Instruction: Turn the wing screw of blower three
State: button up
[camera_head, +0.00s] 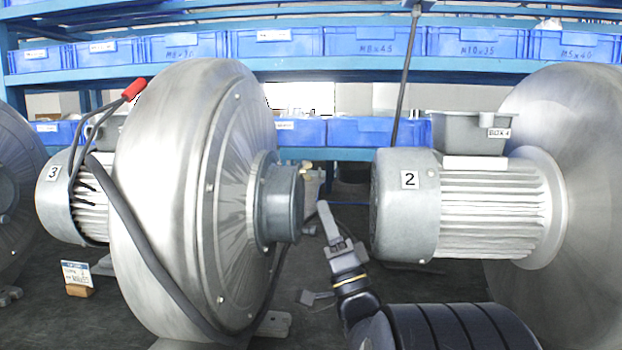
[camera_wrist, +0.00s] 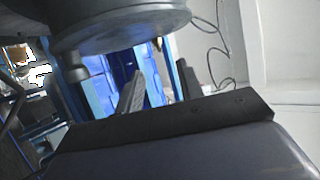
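Blower three (camera_head: 190,190) is a large round silver housing left of the middle in the head view, with a grey motor labelled 3 (camera_head: 53,173) at its left. A short grey round outlet (camera_head: 284,203) sticks out of its right face. My gripper (camera_head: 328,215) is just right of and below this outlet. In the wrist view the two fingers (camera_wrist: 160,75) stand apart with nothing between them. A grey round body (camera_wrist: 120,28) fills the top of that view, above the fingers.
Blower two's motor (camera_head: 405,210) stands close to the right of my gripper. A dark cable (camera_head: 135,225) and a red-tipped lead (camera_head: 134,90) hang on blower three. Blue bins (camera_head: 375,42) line the shelf behind. A small tag stand (camera_head: 77,278) is at lower left.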

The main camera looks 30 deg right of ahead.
aim_at(307, 172)
jog(key=x, duration=0.8)
jog(key=shift+w+r+p, duration=0.15)
jog(key=shift+w+p, duration=0.05)
jog(key=shift+p, duration=0.1)
jog(key=shift+c, duration=0.6)
grip_shut()
